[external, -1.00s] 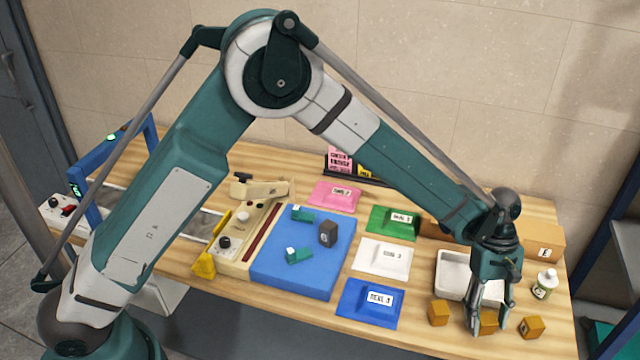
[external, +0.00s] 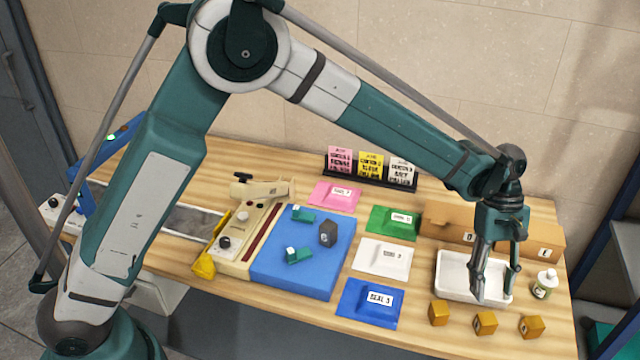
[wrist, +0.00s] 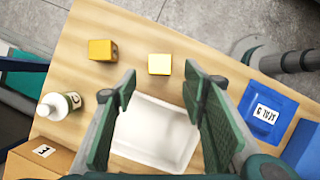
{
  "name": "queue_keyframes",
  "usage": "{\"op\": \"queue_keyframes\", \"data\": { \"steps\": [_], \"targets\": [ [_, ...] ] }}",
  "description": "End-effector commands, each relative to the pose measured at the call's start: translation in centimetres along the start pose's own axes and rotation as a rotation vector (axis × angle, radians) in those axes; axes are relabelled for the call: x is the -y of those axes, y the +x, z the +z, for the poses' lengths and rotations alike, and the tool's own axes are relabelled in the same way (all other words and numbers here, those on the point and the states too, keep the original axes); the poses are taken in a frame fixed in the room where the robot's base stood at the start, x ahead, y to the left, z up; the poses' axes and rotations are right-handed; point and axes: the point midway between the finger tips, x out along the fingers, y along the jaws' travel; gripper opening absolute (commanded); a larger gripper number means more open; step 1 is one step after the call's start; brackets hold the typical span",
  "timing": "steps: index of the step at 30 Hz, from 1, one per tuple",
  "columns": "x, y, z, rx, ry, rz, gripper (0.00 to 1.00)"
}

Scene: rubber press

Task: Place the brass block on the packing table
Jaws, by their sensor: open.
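Several like brass-coloured blocks are in view; three sit in a row at the front right edge of the wooden table (external: 408,335): a left one (external: 438,313), a middle one (external: 485,323) and a right one (external: 531,327). I cannot tell by marking which is the brass block. My gripper (external: 496,288) is open and empty, pointing down above the white tray (external: 450,278), behind the row. In the wrist view two blocks show beyond the open fingers, one at left (wrist: 103,50) and one near the middle (wrist: 159,64); the third is not visible there.
A white bottle (external: 545,284) stands right of the tray. Cardboard boxes (external: 545,243) are behind it. Blue (external: 368,304), white (external: 382,258) and green (external: 392,224) pads lie left of the tray. A blue mat (external: 290,270) holds small parts.

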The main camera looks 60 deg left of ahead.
Motion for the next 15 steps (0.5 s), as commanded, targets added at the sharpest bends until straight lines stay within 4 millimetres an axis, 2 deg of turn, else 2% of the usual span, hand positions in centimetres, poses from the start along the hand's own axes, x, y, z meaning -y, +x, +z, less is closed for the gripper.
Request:
{"op": "queue_keyframes", "data": {
  "steps": [6,15],
  "targets": [
    [0.0,-2.0,-0.1,0.0,0.0,0.0,0.42],
    [0.0,-2.4,0.0,0.0,0.0,0.0,0.42]
  ]
}}
